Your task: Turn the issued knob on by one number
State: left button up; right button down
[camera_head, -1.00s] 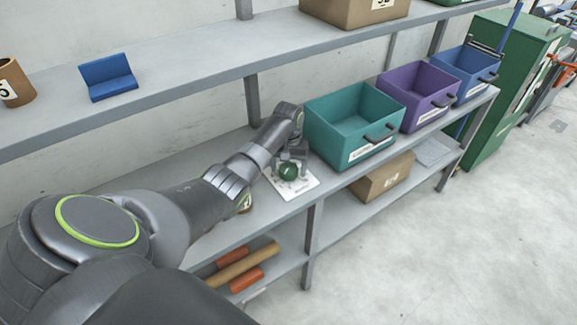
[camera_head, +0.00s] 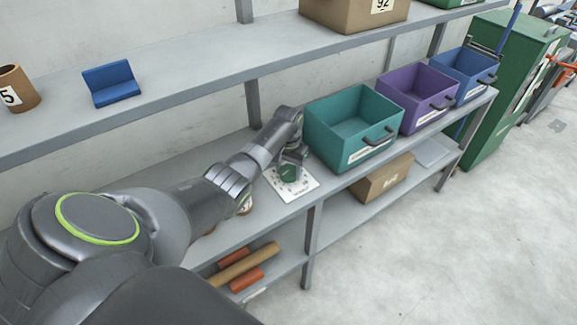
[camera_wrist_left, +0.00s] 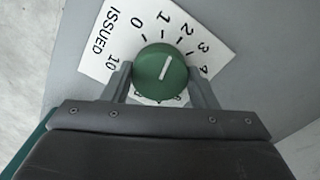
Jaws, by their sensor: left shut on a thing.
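The issued knob (camera_wrist_left: 161,70) is round and green with a white pointer line. It sits on a white dial plate (camera_wrist_left: 110,45) marked ISSUED, with numbers around the knob. The lower numbers are partly hidden by my gripper. My left gripper (camera_wrist_left: 163,88) is shut on the knob, one finger on each side. In the head view the green knob (camera_head: 289,174) and plate (camera_head: 304,186) lie on the middle shelf, with my left gripper (camera_head: 291,160) over them. My right gripper is not in view.
A teal bin (camera_head: 335,140) stands just right of the dial, then a purple bin (camera_head: 410,115) and a blue bin (camera_head: 465,75). The upper shelf (camera_head: 200,75) runs behind and above my arm. A cardboard box (camera_head: 383,180) and rolls (camera_head: 243,264) lie on the lower shelf.

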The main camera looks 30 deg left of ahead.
aim_at(288, 170)
pick_arm(q)
jog(key=shift+r+m+p, duration=0.1)
jog(key=shift+m+p, duration=0.3)
jog(key=shift+m, duration=0.9)
jog(key=o, duration=1)
jog(key=shift+r, duration=3.7)
jog(key=shift+f, duration=0.1)
